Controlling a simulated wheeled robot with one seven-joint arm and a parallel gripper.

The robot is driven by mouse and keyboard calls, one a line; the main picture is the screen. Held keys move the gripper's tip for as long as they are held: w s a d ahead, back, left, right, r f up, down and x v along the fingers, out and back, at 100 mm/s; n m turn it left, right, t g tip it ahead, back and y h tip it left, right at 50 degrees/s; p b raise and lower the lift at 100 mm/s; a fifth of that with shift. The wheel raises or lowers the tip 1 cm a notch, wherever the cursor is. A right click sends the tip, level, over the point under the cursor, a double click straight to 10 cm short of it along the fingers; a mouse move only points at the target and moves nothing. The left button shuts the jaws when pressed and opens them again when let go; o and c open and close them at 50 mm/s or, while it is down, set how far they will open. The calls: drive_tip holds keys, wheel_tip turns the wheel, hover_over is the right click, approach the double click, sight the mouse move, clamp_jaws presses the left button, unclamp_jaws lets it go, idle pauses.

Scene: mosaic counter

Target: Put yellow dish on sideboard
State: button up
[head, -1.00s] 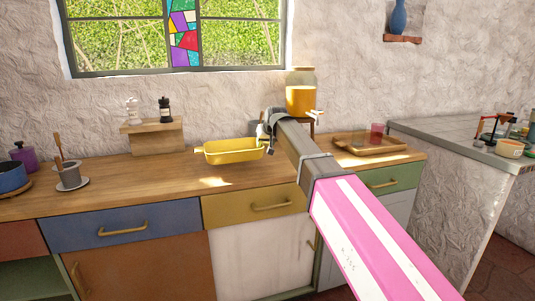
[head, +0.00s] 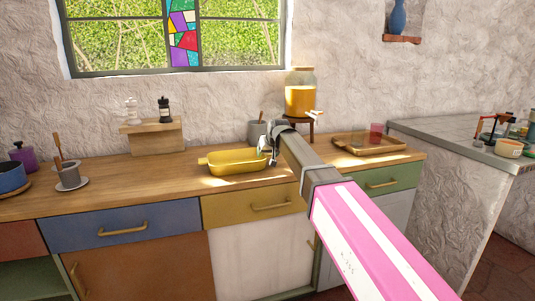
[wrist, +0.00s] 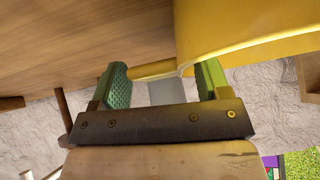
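The yellow dish (head: 237,162) is level at the wooden sideboard top (head: 125,180), in its middle part. I cannot tell whether its base touches the wood. My gripper (head: 268,150) is at the dish's right end. In the wrist view the dish (wrist: 245,25) fills the upper right, and its handle spans the space between my gripper's two green-padded fingers (wrist: 163,82).
A grey mug (head: 254,132) stands behind the dish. A glass jar of yellow liquid (head: 300,98) on a small stand and a wooden tray (head: 350,146) are to the right. The wood left of the dish is clear.

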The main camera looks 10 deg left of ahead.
drive_tip(key=shift+r, duration=0.1)
drive_tip(key=v, duration=1.2)
